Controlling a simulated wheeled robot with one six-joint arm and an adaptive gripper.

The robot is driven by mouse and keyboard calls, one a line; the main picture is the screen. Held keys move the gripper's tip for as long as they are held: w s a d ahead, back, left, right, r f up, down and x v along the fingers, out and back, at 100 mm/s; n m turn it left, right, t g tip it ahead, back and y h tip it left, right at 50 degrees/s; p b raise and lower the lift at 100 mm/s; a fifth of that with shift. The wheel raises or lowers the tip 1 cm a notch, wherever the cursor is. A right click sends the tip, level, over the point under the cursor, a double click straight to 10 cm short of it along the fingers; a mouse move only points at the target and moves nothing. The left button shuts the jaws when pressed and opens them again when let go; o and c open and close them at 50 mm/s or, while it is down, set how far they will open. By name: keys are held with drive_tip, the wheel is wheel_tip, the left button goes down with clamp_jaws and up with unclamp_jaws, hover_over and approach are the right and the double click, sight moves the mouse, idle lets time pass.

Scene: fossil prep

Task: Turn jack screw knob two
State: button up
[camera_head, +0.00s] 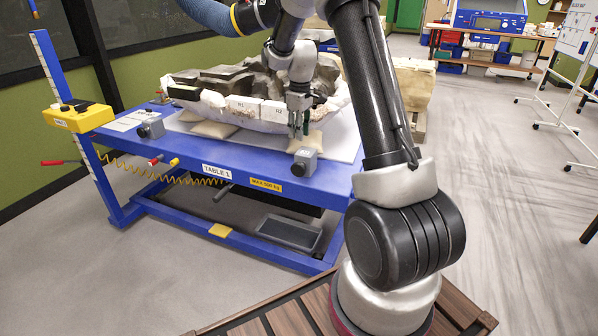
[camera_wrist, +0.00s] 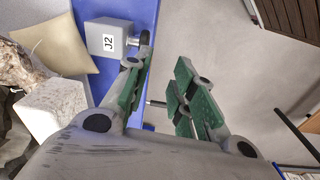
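Jack screw two is a grey block labelled J2 (camera_wrist: 108,42) on the blue table's front edge. In the head view the jack block (camera_head: 304,162) stands just below my gripper (camera_head: 298,128). Its dark knob (camera_wrist: 145,38) sticks out on the right side of the block in the wrist view. My gripper (camera_wrist: 158,66) is open, with a clear gap between its green finger pads and nothing between them. The knob lies just beyond the left fingertip; I cannot tell whether they touch.
Another grey jack (camera_head: 152,128) stands farther left on Table 1 (camera_head: 270,178). A fossil in a white jacket (camera_head: 262,112) rests on beige cushions (camera_head: 215,129) behind the jacks. A yellow box (camera_head: 78,117) is at the left.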

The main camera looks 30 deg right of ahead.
drive_tip(key=n, duration=0.1)
hover_over(300, 164)
drive_tip(key=shift+g, duration=0.4)
wheel_tip(300, 164, down, 11)
drive_tip(key=shift+f, duration=0.2)
wheel_tip(300, 164, down, 8)
drive_tip(key=shift+r, duration=0.1)
clamp_jaws()
